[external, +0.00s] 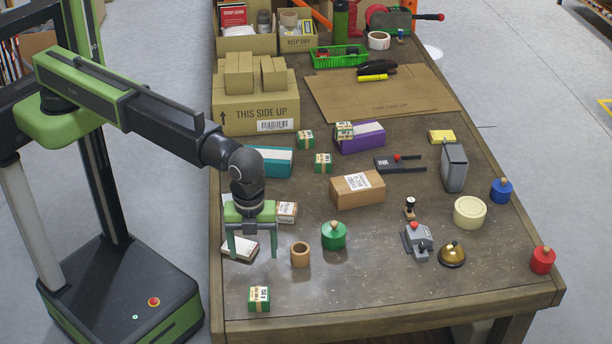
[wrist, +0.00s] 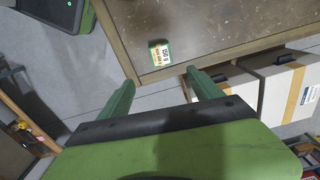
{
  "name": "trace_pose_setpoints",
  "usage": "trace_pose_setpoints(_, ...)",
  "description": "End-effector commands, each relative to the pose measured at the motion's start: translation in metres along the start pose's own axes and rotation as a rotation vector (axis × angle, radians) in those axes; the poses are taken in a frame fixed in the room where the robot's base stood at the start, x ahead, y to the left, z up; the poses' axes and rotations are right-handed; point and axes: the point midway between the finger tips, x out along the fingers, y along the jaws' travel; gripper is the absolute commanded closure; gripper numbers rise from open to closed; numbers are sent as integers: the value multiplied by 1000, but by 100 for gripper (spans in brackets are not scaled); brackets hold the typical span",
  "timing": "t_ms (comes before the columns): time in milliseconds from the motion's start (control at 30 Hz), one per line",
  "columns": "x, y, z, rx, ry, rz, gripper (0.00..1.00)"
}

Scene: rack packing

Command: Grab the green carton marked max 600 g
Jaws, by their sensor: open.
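My gripper (external: 252,256) is open and empty, hanging over the near left part of the table. In the wrist view its two green fingers (wrist: 161,78) are spread apart. A small green and white carton (external: 259,298) sits at the near left corner of the table, apart from the fingers. In the wrist view a small carton (wrist: 160,53) lies just beyond the fingertips, near the table edge; its print is too small to read surely. Similar green cartons stand farther back: one (external: 305,140), another (external: 323,164), and one (external: 344,130) on the purple box.
A white box (external: 240,248) lies under my gripper. A brown labelled box (external: 357,190) sits mid-table. The near middle of the table (external: 380,290) is clear.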

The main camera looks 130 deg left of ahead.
Motion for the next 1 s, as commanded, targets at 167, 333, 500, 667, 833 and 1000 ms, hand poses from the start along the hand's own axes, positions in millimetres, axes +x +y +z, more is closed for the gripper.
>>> trace_pose_setpoints(167,5,1,2,-2,0,0,25)
trace_pose_setpoints(333,34,1,2,-3,0,0,25)
trace_pose_setpoints(500,71,1,2,-3,0,0,25)
trace_pose_setpoints(667,104,1,2,-4,0,0,25)
trace_pose_setpoints(833,125,1,2,-4,0,0,25)
trace_pose_setpoints(1000,123,1,2,-4,0,0,25)
